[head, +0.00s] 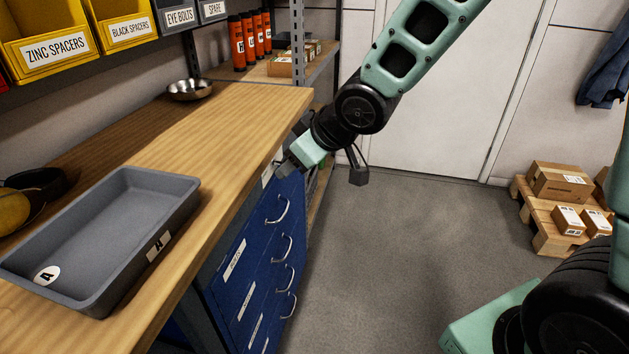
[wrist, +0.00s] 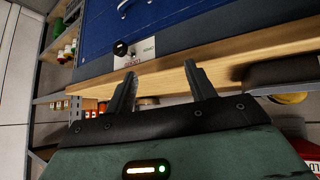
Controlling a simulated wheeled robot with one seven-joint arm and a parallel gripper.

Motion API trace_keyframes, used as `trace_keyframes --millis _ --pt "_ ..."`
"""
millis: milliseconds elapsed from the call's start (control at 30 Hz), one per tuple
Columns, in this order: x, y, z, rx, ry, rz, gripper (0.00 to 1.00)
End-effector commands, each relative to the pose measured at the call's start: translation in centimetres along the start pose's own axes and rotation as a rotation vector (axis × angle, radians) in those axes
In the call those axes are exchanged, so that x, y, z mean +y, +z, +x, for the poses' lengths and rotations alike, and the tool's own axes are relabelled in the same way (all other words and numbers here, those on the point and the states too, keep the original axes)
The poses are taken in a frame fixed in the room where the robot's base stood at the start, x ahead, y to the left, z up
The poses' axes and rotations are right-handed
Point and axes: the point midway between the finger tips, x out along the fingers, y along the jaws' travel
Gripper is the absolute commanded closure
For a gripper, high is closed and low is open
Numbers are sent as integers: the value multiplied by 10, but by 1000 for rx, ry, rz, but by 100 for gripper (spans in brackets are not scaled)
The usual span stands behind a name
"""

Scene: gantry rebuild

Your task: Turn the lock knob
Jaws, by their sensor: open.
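The lock knob (wrist: 120,48) is small and black in the wrist view. It sits on a pale plate (wrist: 147,46) with green and red marks, on the blue drawer cabinet (wrist: 200,18). My gripper (wrist: 160,69) is open, with nothing seen between its fingers. In the picture, the knob lies above and left of the fingertips, nearest the left finger, and looks apart from them. In the head view my gripper (head: 281,166) is at the cabinet's upper front, just below the bench edge. The knob cannot be made out there.
The wooden bench top (head: 225,125) overhangs close to my gripper. A grey tray (head: 105,205) and a metal bowl (head: 190,89) stand on it. Drawer handles (head: 281,210) stick out below. A shelf rack (head: 318,65) stands behind. The floor (head: 400,240) right of the cabinet is clear.

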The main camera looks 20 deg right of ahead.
Motion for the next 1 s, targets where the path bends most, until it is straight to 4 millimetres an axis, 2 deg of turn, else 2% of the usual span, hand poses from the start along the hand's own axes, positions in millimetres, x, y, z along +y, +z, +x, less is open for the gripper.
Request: trace_keyframes --millis 33,600,800,1000 --pt "-8 -1 -10 -26 -4 0 45" --pt "-79 32 -82 -315 -56 8 45" --pt "-97 43 -104 -391 -77 5 45" --pt "-106 50 -114 -432 -89 3 45"
